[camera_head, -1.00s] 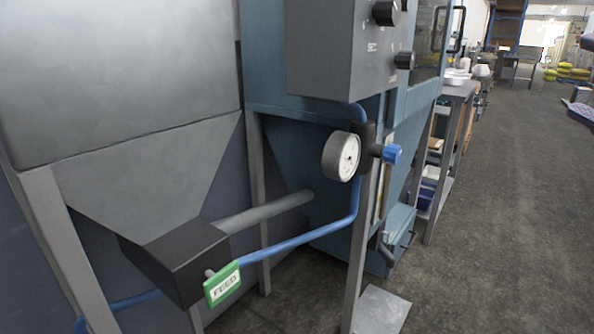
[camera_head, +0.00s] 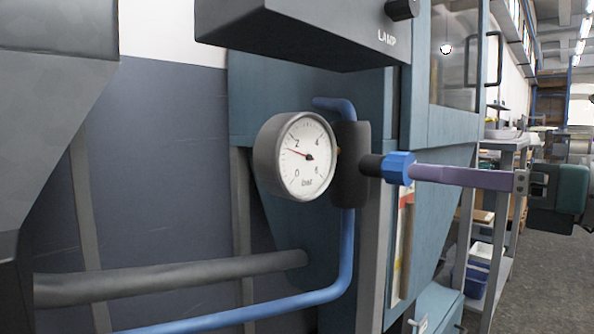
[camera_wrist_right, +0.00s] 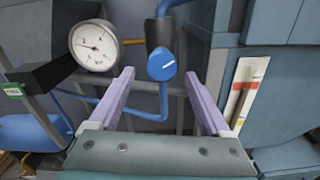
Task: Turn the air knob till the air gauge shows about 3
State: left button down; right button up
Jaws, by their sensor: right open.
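The air gauge (camera_head: 300,157) is a round white dial in a dark casing; it also shows in the right wrist view (camera_wrist_right: 93,45). Its red needle points left and slightly up, a little below the 2. The blue air knob (camera_head: 398,168) sits right of the gauge on a dark valve body (camera_head: 350,165). My right gripper (camera_head: 416,172) reaches in from the right, its purple fingertips close to the knob. In the right wrist view the fingers are apart, with the knob (camera_wrist_right: 161,65) between and just ahead of the tips; contact is not clear. My left gripper is out of view.
A grey control box (camera_head: 310,30) marked LAMP overhangs the gauge. A blue pipe (camera_head: 347,250) runs below the valve. A grey post (camera_head: 374,250) stands below the knob. A shelf table (camera_head: 503,145) stands behind my right gripper.

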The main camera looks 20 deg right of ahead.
aim_at(399, 169)
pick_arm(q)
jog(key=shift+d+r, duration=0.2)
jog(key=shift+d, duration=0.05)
pick_arm(e)
jog(key=x, duration=0.5)
jog(key=shift+d, duration=0.15)
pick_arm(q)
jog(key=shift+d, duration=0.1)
pick_arm(e)
jog(key=shift+c, duration=0.3)
jog(key=c, duration=0.5)
grip_shut()
